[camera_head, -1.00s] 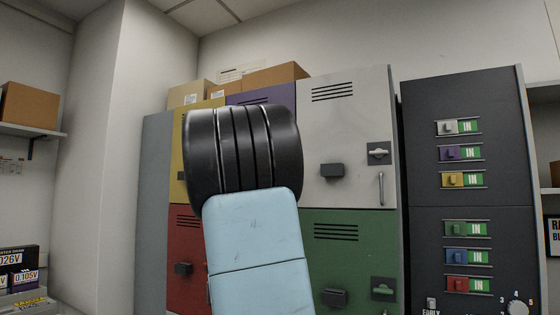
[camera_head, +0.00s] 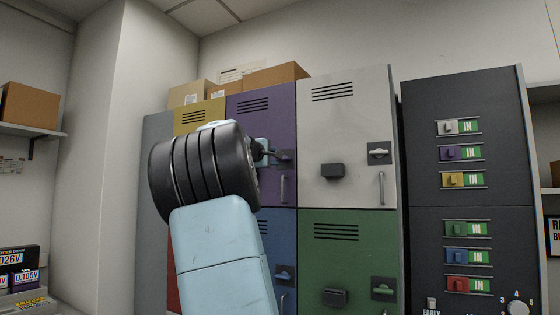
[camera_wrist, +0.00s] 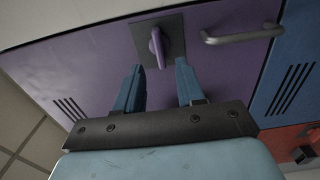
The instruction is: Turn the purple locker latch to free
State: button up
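The purple locker door (camera_head: 274,112) is in the upper row of lockers, partly hidden by my arm in the head view. Its latch (camera_wrist: 157,47) is a purple lever on a dark square plate. In the wrist view the lever runs up and down the picture, across the door handle's line. My gripper (camera_wrist: 160,67) is open, with its two blue fingers on either side of the lever's near end and nothing held. I cannot tell whether either finger touches the lever. In the head view my gripper (camera_head: 265,152) is just left of the latch (camera_head: 284,156).
A metal door handle (camera_wrist: 242,36) is beside the latch plate. The white locker (camera_head: 345,105) is right of the purple one, green (camera_head: 335,260) and blue (camera_head: 284,235) lockers are below. A dark panel with coloured sliders (camera_head: 462,95) stands at the right.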

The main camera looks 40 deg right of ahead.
jog(key=shift+x, duration=3.35)
grip_shut()
